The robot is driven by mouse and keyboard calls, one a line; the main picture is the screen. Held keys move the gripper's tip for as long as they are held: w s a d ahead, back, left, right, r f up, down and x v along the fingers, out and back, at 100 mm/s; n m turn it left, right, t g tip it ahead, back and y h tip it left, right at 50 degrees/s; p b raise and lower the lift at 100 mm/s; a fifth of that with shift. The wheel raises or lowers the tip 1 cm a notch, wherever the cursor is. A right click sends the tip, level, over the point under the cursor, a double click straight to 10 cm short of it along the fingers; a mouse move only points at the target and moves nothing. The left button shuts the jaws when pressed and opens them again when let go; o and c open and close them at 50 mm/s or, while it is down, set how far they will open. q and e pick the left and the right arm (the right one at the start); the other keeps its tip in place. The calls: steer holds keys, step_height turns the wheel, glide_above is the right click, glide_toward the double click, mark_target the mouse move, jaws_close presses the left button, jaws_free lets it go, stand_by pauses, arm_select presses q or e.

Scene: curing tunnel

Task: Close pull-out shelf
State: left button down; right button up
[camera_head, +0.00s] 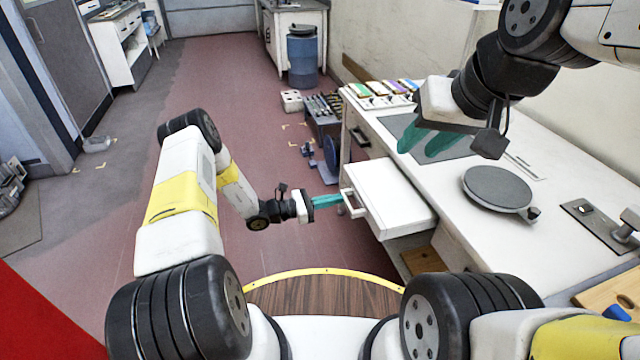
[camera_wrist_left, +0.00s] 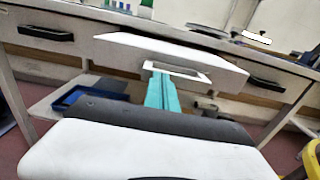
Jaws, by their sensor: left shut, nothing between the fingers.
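The pull-out shelf (camera_head: 385,196) is a white slab that sticks out from the front of the white workbench, with a pale loop handle (camera_head: 354,203) on its front. It also shows in the left wrist view (camera_wrist_left: 140,47), with the handle (camera_wrist_left: 178,72) facing the camera. My left gripper (camera_head: 340,201) is shut, its teal fingers at the handle. In the left wrist view the fingertips overlap the handle's left part; I cannot tell whether they touch it. My right gripper (camera_head: 425,142) is above the bench top, its teal fingers apart and nothing visible between them.
The workbench (camera_head: 450,204) holds a round grey plate (camera_head: 497,188), a dark mat and coloured items at its far end. A toolbox (camera_head: 322,118) stands on the floor beyond the shelf. A blue barrel (camera_head: 303,58) is farther back.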

mark_target(388, 188)
arm_select(q)
steer(key=x, duration=1.8)
steer(key=shift+d+f, duration=0.1)
steer(key=shift+w+d, duration=0.1)
steer(key=shift+d, duration=0.15)
steer(key=shift+d, duration=0.1)
